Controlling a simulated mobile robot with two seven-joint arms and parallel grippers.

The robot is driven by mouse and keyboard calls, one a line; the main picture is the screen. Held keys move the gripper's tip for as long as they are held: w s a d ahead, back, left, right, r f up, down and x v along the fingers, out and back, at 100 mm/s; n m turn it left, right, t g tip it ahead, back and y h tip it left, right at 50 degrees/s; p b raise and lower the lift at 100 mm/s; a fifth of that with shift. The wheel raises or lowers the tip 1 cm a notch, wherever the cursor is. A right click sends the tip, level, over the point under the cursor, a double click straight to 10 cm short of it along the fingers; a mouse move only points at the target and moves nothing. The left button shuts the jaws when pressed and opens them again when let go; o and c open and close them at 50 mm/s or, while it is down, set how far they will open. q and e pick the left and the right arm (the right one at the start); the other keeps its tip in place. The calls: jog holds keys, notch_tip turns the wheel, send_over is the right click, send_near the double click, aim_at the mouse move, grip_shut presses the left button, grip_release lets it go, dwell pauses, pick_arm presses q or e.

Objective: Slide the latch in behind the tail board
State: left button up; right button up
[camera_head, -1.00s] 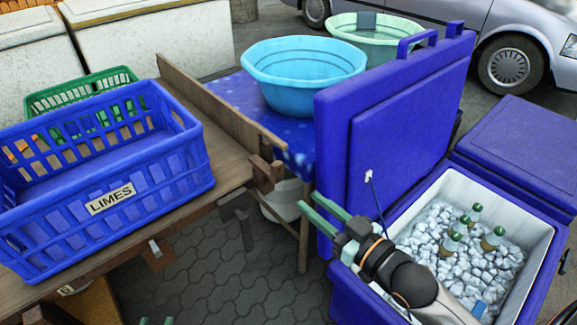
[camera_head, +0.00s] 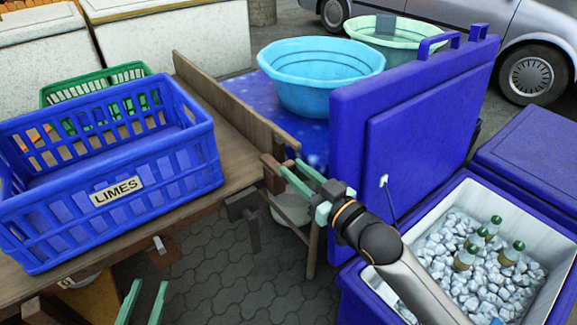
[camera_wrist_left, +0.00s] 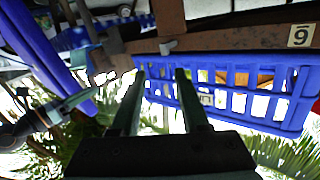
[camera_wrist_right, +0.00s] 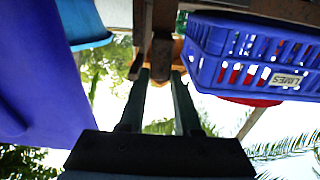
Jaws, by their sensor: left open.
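The tail board (camera_head: 235,110) is a long wooden plank standing on edge along the right side of the wooden cart bed. A brown wooden block, seemingly the latch (camera_head: 271,172), sits at its near end. My right gripper (camera_head: 290,166) is open, with its fingertips at this block. In the right wrist view, wood (camera_wrist_right: 161,58) shows between and beyond the fingertips; I cannot tell whether they touch it. My left gripper (camera_head: 146,287) is open and empty below the cart's near edge. The left wrist view shows its two fingers (camera_wrist_left: 160,73) apart.
A blue LIMES crate (camera_head: 110,165) stands on the cart bed, with a green crate (camera_head: 95,85) behind it. A dark metal bracket (camera_head: 243,207) hangs below the bed. A blue cooler lid (camera_head: 400,130) stands close right of my right gripper, above an ice-filled cooler (camera_head: 410,240).

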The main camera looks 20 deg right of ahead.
pick_arm(q)
jog(key=shift+w+r+m+t+h, duration=0.15)
jog(key=shift+r+t, duration=0.1)
jog(key=shift+r, duration=0.5)
jog(key=shift+r+m+t+h, duration=0.15)
jog(key=shift+r+t, duration=0.1)
jog(key=shift+r, duration=0.45)
pick_arm(e)
jog(key=shift+x, duration=1.45)
grip_shut()
